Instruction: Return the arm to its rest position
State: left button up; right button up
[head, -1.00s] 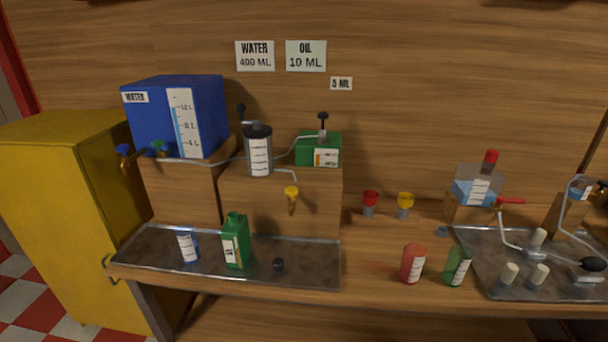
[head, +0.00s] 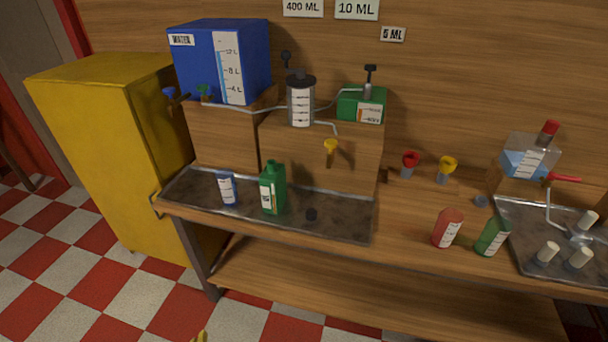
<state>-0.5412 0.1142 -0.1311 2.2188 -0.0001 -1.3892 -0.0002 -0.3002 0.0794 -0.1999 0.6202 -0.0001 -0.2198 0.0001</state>
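Neither of my grippers shows clearly in the head view. A small yellow piece (head: 201,336) pokes in at the bottom edge, left of the middle; too little of it shows to tell what it is. On the left metal tray (head: 345,213) stand a blue bottle with a white label (head: 228,189) and a green bottle (head: 272,188), both upright.
A blue water tank (head: 205,68), a clear measuring cylinder (head: 300,103) and a green oil box (head: 350,104) stand on wooden blocks. Red (head: 447,228) and green (head: 492,236) bottles stand right of the tray. A yellow cabinet (head: 105,160) is at left. The checkered floor is open in front.

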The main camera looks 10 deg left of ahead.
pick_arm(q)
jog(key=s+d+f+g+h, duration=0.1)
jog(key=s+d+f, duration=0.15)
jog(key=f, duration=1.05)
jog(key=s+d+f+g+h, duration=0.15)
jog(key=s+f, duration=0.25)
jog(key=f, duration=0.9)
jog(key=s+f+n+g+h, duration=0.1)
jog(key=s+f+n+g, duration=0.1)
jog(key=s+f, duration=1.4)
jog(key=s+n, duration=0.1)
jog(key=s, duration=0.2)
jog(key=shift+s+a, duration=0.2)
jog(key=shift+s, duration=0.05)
